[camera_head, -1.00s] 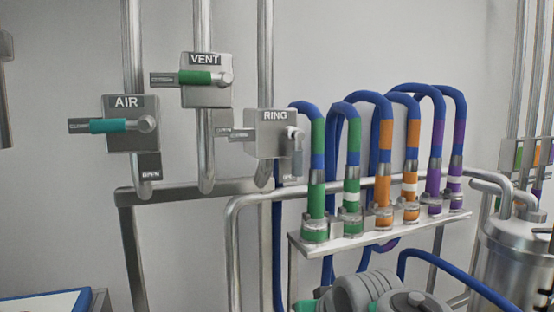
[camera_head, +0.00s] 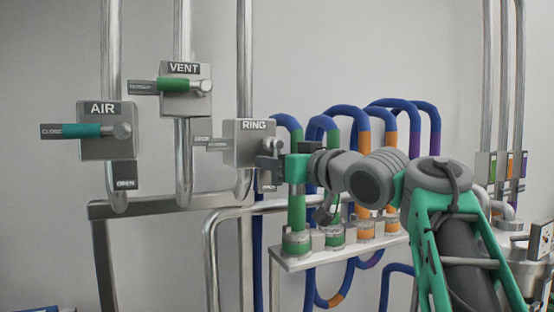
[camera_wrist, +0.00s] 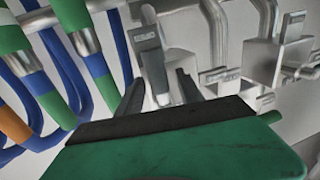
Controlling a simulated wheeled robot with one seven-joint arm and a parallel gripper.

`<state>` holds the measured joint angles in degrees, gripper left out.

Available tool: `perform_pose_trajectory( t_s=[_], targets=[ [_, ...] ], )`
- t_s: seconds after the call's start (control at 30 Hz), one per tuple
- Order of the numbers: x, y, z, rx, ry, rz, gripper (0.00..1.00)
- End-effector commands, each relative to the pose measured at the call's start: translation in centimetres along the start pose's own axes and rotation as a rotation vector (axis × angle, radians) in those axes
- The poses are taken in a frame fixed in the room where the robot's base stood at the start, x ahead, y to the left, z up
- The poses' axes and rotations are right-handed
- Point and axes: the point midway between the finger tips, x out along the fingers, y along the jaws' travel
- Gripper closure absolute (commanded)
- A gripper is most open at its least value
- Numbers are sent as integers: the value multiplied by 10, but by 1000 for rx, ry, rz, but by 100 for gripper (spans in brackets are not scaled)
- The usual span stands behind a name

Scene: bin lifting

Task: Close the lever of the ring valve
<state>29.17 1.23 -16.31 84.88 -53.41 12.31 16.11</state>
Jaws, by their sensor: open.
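The ring valve (camera_head: 243,155) is a grey box labelled RING on a vertical pipe, right of the vent and air valves. Its small side plate (camera_head: 207,142) sticks out to the left, and a lower plate shows partly behind my gripper. My gripper (camera_head: 266,167) is at the box's right front, with open jaws, and hides most of the lever. In the wrist view, a grey lever (camera_wrist: 152,62) stands between the two dark fingers of my gripper (camera_wrist: 160,85). Whether either finger touches it I cannot tell.
The air valve (camera_head: 110,143) and vent valve (camera_head: 187,100) have levers pointing left to their plates. Blue hoses with green, orange and purple bands rise from a metal shelf (camera_head: 290,263) close below and behind my arm. Pipes run behind the valves.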

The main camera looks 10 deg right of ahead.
Motion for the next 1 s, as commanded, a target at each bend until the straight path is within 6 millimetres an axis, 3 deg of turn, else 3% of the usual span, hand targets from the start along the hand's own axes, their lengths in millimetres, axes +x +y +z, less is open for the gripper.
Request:
perform_pose_trajectory(
  t_s=[0.2, 0.7, 1.0],
  targets=[
    [0, 0, 1, 0, 0, 1, 58],
    [0, 0, 1, 0, -1, 0, 99],
    [0, 0, 1, 0, -1, 0, 100]
  ],
)
